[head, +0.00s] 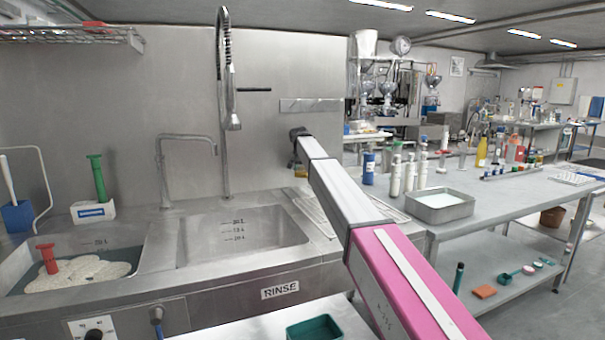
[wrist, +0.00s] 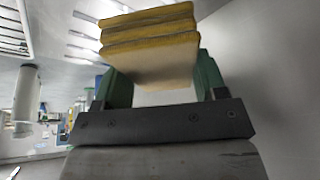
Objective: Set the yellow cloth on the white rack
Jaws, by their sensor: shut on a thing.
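My gripper (wrist: 155,85) is shut on the yellow cloth (wrist: 150,35), a thick folded stack between the green fingers in the wrist view. In the head view the cloth (head: 300,172) is a small yellow patch beneath the far end of my arm, mostly hidden. It is held up in front of the steel back wall. A pale slatted rack (head: 312,211) lies on the counter right of the rinse basin, partly covered by my arm. White slats (wrist: 14,38) also show at the upper left of the wrist view, apart from the cloth.
The rinse basin (head: 240,235) and a tall sprayer tap (head: 226,110) stand left of my arm. A side table (head: 500,205) at right bears bottles and a metal tray (head: 440,216). A wire shelf (head: 70,36) hangs at upper left.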

